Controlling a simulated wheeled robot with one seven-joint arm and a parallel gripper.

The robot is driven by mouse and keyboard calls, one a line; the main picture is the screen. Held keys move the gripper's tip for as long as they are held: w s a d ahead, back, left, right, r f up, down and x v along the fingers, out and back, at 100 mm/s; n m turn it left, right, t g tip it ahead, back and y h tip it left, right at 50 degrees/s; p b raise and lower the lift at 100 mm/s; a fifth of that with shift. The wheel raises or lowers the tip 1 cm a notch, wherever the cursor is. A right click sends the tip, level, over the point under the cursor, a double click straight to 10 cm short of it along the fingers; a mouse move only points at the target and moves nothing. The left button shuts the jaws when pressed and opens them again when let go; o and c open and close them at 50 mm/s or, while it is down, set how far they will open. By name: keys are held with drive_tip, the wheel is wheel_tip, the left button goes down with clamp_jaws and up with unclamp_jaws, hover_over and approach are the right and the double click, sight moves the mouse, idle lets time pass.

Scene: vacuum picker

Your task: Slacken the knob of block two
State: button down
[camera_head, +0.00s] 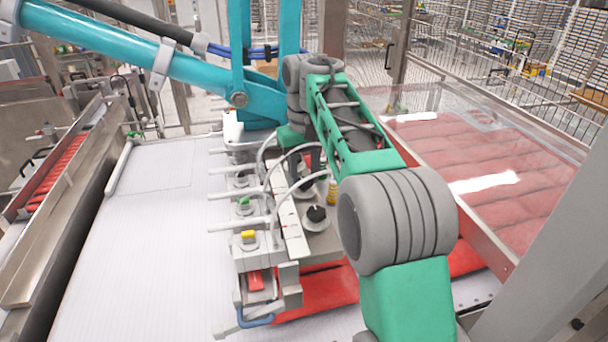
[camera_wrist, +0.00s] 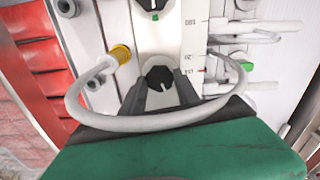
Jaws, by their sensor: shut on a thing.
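In the wrist view my gripper (camera_wrist: 160,92) has its two dark fingers closed around a black knob (camera_wrist: 158,78) with a white pointer mark. The knob sits on a pale plate beside a white scale strip with red marks (camera_wrist: 188,73). A second black knob (camera_wrist: 152,4) shows at the top edge, free of the gripper. In the head view a free black knob (camera_head: 317,213) is visible on the near block; my arm hides most of my gripper and the gripped knob. I cannot read a block number.
A grey hose (camera_wrist: 75,105) loops close around the gripper. A brass-yellow fitting (camera_wrist: 121,54) stands left of the knob, and a green cap (camera_wrist: 246,66) is to the right. In the head view, a yellow cap (camera_head: 248,235) marks the near block, and teal bars (camera_head: 130,50) cross above.

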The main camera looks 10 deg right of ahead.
drive_tip(key=n, duration=0.4)
drive_tip(key=shift+n, duration=0.3)
drive_tip(key=n, duration=0.5)
drive_tip(key=shift+p, duration=0.35)
drive_tip(key=n, duration=0.5)
drive_tip(key=n+p, duration=0.1)
drive_tip(key=n, duration=0.3)
drive_tip(key=shift+n, duration=0.4)
drive_tip(key=c, duration=0.9)
unclamp_jaws()
